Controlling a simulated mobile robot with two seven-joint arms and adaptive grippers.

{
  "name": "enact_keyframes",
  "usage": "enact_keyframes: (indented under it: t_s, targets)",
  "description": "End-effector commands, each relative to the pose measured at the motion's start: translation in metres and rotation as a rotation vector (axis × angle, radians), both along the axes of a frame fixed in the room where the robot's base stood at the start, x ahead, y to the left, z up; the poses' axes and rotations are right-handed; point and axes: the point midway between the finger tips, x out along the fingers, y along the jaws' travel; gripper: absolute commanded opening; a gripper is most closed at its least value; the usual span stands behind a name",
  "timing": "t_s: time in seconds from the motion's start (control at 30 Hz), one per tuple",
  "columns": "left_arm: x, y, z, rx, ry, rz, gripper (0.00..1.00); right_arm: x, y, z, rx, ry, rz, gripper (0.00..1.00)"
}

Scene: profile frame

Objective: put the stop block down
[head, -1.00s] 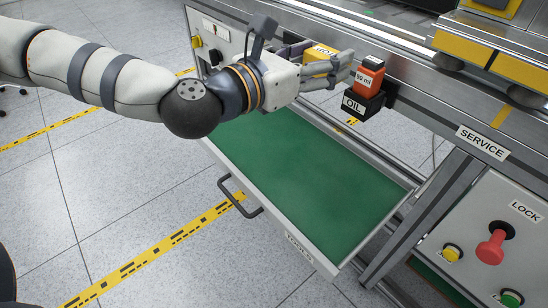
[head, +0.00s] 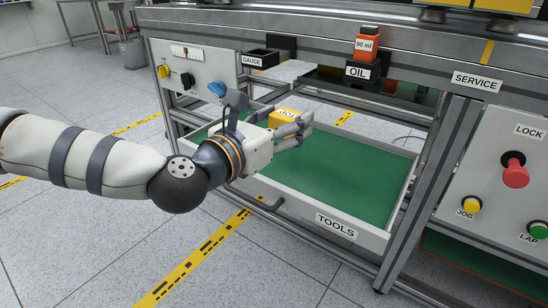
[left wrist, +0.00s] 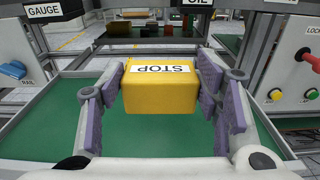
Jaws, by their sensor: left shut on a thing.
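The stop block (head: 284,117) is a yellow block with a white STOP label on top. In the left wrist view it (left wrist: 160,97) sits between the purple finger pads, its label reading upside down. My left gripper (head: 292,128) is shut on it and holds it over the open drawer lined in green (head: 340,172), marked TOOLS. Fingers hide part of the block in the head view. I cannot tell its exact height above the lining. My right gripper is not in view.
The drawer's visible lining is bare. An orange bottle (head: 366,47) stands in the OIL holder (head: 364,70) above it. The GAUGE holder (head: 259,60) is at the back left. A panel with a red knob (head: 515,172) stands at the right.

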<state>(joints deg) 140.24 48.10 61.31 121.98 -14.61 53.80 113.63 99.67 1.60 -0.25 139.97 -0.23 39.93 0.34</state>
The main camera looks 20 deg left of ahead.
Motion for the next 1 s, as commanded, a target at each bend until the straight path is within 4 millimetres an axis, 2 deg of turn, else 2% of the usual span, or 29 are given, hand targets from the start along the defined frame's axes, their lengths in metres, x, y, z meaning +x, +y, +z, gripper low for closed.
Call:
enact_keyframes:
  t_s: [0.03,0.2,0.33,0.47,0.6,0.7,1.0]
  targets:
    - [0.014,0.014,-0.011,0.001,0.001,0.009,0.24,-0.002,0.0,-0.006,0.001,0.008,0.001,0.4]
    - [0.052,0.049,-0.042,0.001,0.006,0.007,0.24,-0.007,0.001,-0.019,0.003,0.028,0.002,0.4]
    - [0.069,0.063,-0.07,0.001,0.005,0.003,0.24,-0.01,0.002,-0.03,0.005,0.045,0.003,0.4]
    - [0.077,0.071,-0.081,0.0,0.002,0.002,0.24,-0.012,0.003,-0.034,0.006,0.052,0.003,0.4]
    - [0.083,0.076,-0.107,0.002,0.007,-0.001,0.24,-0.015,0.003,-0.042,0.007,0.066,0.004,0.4]
    - [0.083,0.076,-0.118,0.002,0.002,0.0,0.24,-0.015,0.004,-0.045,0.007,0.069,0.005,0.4]
    - [0.083,0.076,-0.119,0.0,0.0,0.0,0.24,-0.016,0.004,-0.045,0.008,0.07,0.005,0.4]
